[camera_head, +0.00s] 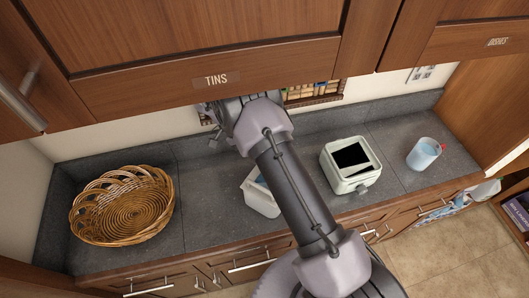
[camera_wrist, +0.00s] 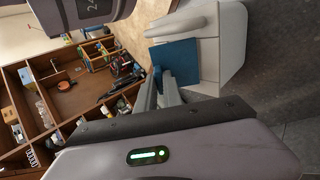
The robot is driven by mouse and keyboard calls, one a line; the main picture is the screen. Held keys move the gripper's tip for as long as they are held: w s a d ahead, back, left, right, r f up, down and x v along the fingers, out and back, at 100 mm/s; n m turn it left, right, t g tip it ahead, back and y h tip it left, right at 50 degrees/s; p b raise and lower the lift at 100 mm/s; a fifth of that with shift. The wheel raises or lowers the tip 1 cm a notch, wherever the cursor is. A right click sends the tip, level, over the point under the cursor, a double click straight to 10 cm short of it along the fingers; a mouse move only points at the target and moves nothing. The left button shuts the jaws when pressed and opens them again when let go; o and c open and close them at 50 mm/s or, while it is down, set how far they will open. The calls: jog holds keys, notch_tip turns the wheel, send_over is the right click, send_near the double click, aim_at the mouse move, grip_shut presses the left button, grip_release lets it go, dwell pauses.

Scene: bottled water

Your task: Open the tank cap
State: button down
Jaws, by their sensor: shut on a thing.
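The white tank (camera_head: 258,199) stands on the counter left of centre, partly hidden by my arm in the head view. A bit of its blue cap (camera_head: 260,180) shows on top. In the wrist view, the white tank (camera_wrist: 232,42) fills the upper right, and its square blue cap (camera_wrist: 185,57) faces me. My gripper (camera_wrist: 166,88) has its grey fingers at the lower edge of the blue cap and is shut on it. The exact grip is partly hidden, and I cannot tell how far the cap is raised. The head view does not show the fingertips clearly.
A wicker basket (camera_head: 122,207) stands at the left of the counter. A white-green box with a dark top (camera_head: 351,163) and a pitcher of bluish water (camera_head: 424,154) stand to the right. Wooden cabinets (camera_head: 200,45) overhang the counter. Bare counter (camera_head: 205,205) lies between basket and tank.

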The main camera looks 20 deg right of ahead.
jog(key=shift+s+a+r, duration=0.1)
jog(key=shift+s+a, duration=0.15)
jog(key=shift+g, duration=0.3)
